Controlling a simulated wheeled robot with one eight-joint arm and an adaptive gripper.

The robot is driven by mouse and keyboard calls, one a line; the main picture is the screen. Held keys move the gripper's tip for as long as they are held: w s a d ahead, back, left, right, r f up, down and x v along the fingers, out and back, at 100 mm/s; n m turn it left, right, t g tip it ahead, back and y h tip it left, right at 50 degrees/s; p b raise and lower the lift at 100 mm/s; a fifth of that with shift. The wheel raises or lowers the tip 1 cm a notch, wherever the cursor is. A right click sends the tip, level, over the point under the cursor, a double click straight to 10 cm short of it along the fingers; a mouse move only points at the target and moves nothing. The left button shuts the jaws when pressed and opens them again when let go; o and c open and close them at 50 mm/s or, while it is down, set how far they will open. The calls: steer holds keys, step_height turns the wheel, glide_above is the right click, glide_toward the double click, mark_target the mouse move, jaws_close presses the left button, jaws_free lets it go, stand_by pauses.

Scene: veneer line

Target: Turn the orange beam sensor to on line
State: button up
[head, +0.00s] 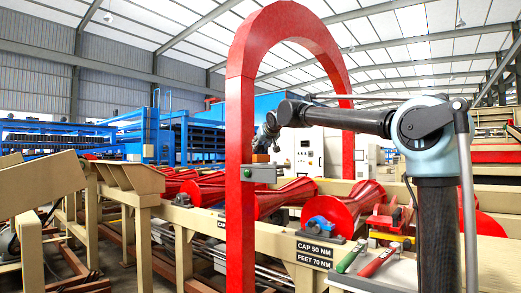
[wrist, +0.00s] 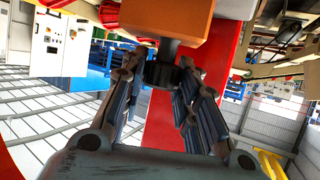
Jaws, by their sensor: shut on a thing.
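The orange beam sensor (wrist: 165,18) fills the top middle of the wrist view as an orange block with a dark round stem (wrist: 166,74). My gripper (wrist: 164,80) is shut on this stem, one finger on each side. In the head view the sensor is a small orange-brown block (head: 261,158) by the red arch, with my gripper (head: 264,146) just above it. A grey box (head: 262,174) with a green spot sits below it on the arch post. The finger contact is too small to make out in the head view. I cannot read any line mark.
The red arch (head: 240,215) stands close beside my gripper. Red rollers (head: 325,215) and a beige frame (head: 275,240) lie below. Green-handled (head: 350,258) and red-handled (head: 380,261) tools lie at the front right. Grey cabinets (head: 306,152) stand behind.

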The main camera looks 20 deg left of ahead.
steer(key=shift+w+d+f+n+g+y, duration=0.1)
steer(key=shift+d+n+g+y, duration=0.1)
steer(key=shift+n+g+y, duration=1.5)
steer(key=shift+n+y, duration=0.1)
steer(key=shift+n, duration=0.3)
steer(key=shift+r, duration=0.2)
steer(key=o, duration=1.1)
steer(key=shift+a, duration=0.1)
steer(key=v, duration=1.2)
steer(key=shift+w+f, duration=0.1)
